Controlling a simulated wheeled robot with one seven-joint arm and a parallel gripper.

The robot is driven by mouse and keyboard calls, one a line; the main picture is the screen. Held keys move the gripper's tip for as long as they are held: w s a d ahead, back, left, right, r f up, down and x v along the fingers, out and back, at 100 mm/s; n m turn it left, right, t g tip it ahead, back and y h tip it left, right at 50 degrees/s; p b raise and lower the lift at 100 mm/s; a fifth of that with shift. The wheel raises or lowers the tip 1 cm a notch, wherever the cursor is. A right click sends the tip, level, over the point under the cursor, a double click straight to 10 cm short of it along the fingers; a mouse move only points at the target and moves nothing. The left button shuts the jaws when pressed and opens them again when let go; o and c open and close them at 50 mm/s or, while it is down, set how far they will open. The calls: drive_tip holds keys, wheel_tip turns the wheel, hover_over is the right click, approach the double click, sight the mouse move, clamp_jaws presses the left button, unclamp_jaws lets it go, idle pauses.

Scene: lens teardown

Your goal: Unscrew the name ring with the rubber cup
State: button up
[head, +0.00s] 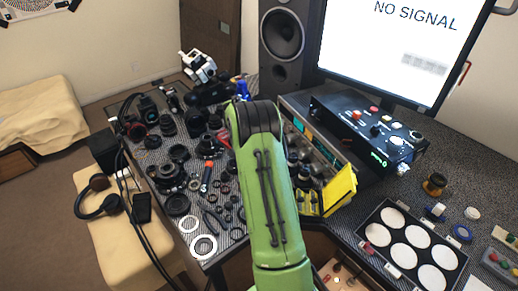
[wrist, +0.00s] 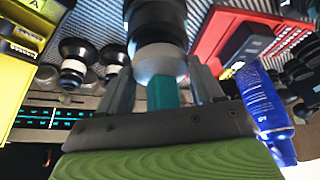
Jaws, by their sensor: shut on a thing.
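In the wrist view my gripper (wrist: 163,84) has its grey fingers on either side of a teal piece (wrist: 164,94), and it is shut on it. A pale grey rounded part (wrist: 160,62) sits directly beyond the teal piece. It looks like the rubber cup, with the teal piece as its handle. A black cylinder (wrist: 157,20), which looks like a lens barrel, is in line just beyond the pale part. I cannot tell whether the two touch. The name ring cannot be made out. In the head view my green arm hides the gripper and what it holds.
A blue can (wrist: 262,100) stands close right of the fingers, near a red tray (wrist: 208,42). Black-and-white lens parts (wrist: 75,62) stand at left. In the head view, many lens parts crowd the bench left of my arm. A black control box (head: 368,130) is at right.

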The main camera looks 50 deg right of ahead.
drive_tip(key=shift+f+b, duration=0.45)
drive_tip(key=shift+f, duration=0.05)
drive_tip(key=shift+s, duration=0.1)
drive_tip(key=shift+f+n+t+b, duration=0.1)
drive_tip(key=shift+n+t+b, duration=0.3)
drive_tip(key=shift+n, duration=0.3)
drive_tip(key=n, duration=0.1)
drive_tip(key=n+t+b, duration=0.1)
drive_tip(key=n, duration=0.1)
drive_tip(key=shift+s+d+n+y, duration=0.1)
drive_tip(key=shift+s+n+y, duration=0.2)
drive_tip(key=shift+y, duration=0.1)
drive_tip(key=n, duration=0.2)
drive_tip(key=n+t+y, duration=0.1)
drive_tip(key=n, duration=0.2)
drive_tip(key=shift+s+d+n+y, duration=0.25)
drive_tip(key=shift+n+y, duration=0.05)
drive_tip(key=shift+y, duration=0.1)
drive_tip(key=n+y+p, duration=0.1)
drive_tip(key=n, duration=0.1)
drive_tip(key=n+y, duration=0.1)
drive_tip(key=n, duration=0.2)
drive_tip(key=shift+d+t+p, duration=0.2)
drive_tip(key=shift+t+p, duration=0.2)
drive_tip(key=shift+w+r+p, duration=0.2)
drive_tip(key=shift+r+p, duration=0.6)
drive_tip(key=shift+r, duration=0.9)
